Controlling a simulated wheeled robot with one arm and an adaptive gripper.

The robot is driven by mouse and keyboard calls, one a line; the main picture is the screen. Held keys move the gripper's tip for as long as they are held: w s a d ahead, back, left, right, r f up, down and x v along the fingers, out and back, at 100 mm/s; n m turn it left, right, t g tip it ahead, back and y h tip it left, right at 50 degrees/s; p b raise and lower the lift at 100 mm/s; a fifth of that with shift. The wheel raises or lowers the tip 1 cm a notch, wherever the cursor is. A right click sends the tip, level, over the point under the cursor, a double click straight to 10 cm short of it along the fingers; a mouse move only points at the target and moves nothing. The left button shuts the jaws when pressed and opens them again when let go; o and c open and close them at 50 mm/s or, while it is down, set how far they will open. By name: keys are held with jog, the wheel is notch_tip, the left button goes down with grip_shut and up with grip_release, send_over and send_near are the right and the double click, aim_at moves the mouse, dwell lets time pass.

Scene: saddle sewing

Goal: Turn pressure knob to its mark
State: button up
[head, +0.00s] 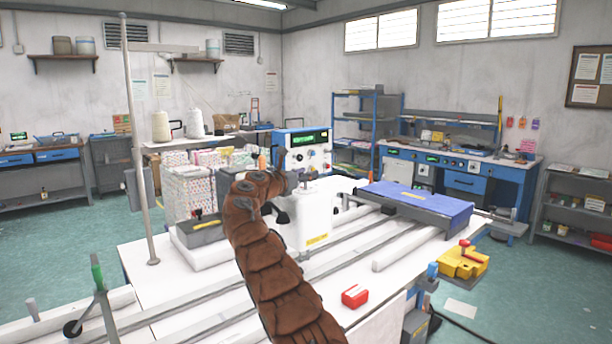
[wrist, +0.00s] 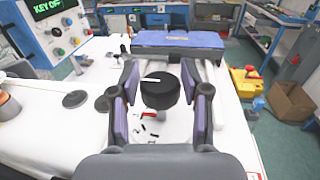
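In the wrist view, a round black knob (wrist: 160,93) with a white line on its top stands between the two fingers of my gripper (wrist: 159,76). The gripper is open, with a finger on each side of the knob and a visible gap on both sides. Black ticks and a red mark (wrist: 152,115) show on the white surface on the near side of the knob. The white line lies roughly crosswise, pointing left, away from the red mark. In the head view, my brown-covered arm reaches the white machine (head: 313,215); the knob cannot be made out there.
A blue control panel (head: 302,150) stands behind the machine; its display reads KEY OFF in the wrist view. A blue slab (head: 418,202) lies on the rails beyond. A yellow box (head: 462,262) is at the right, and a red block (head: 355,296) lies on the white table.

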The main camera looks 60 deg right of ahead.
jog(key=c, duration=0.7)
